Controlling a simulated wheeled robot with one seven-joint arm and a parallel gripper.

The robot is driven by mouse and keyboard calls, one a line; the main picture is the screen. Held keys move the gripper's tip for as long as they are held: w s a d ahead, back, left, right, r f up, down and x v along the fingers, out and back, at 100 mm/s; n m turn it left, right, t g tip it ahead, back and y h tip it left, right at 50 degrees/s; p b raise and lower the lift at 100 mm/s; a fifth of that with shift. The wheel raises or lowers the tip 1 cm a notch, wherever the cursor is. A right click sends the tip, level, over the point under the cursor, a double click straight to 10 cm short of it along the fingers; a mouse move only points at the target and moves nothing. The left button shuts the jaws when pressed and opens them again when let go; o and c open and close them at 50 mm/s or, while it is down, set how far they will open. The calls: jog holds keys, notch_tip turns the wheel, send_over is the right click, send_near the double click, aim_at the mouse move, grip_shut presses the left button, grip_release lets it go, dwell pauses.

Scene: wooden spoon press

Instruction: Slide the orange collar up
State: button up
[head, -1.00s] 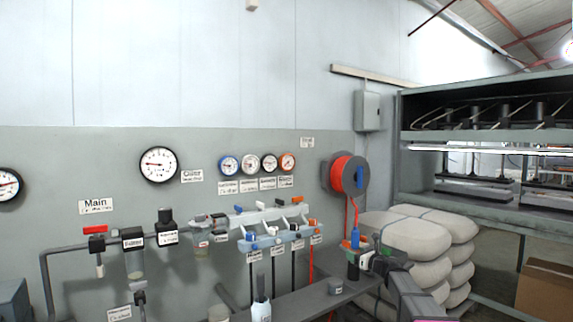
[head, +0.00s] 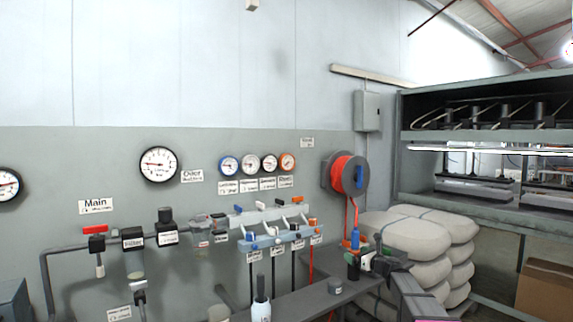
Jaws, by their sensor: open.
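The orange collar (head: 312,222) is a small ring at the right end of a row of outlets on the pale blue manifold (head: 270,239). An orange hose (head: 311,262) hangs below it. Whether the collar sits high or low is too small to tell. My gripper (head: 371,254) is at the right, beyond the bench's black-and-blue tool holder area, apart from the collar and to its right and below. It is open and small in the picture; I see nothing held between its fingers.
An orange hose reel (head: 349,174) hangs above, with a blue-ended fitting (head: 355,238) below it. A grey cup (head: 335,286) and a white bottle (head: 261,310) stand around the grey bench (head: 300,303). White sacks (head: 440,240) are stacked at the right.

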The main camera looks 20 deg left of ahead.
jog(key=v, duration=0.8)
dwell(0.5)
jog(key=shift+s, duration=0.1)
jog(key=s+d+f+n+g+h, duration=0.3)
jog(key=s+f+n, duration=0.4)
jog(key=f, duration=0.1)
jog(key=s+d+f+n+g+h, duration=0.2)
jog(key=s+f+n+g+h, duration=0.1)
jog(key=s+f+n, duration=0.5)
jog(key=s+d+f+n+g+h, duration=0.5)
jog(key=s+d+f+n+h, duration=0.3)
jog(key=s+d, duration=0.6)
notch_tip(320, 180, down, 2)
jog(key=s+n, duration=0.1)
jog(key=n, duration=0.1)
jog(key=shift+s+f+n, duration=0.15)
jog(key=shift+s+n, duration=0.05)
jog(key=shift+n, duration=0.1)
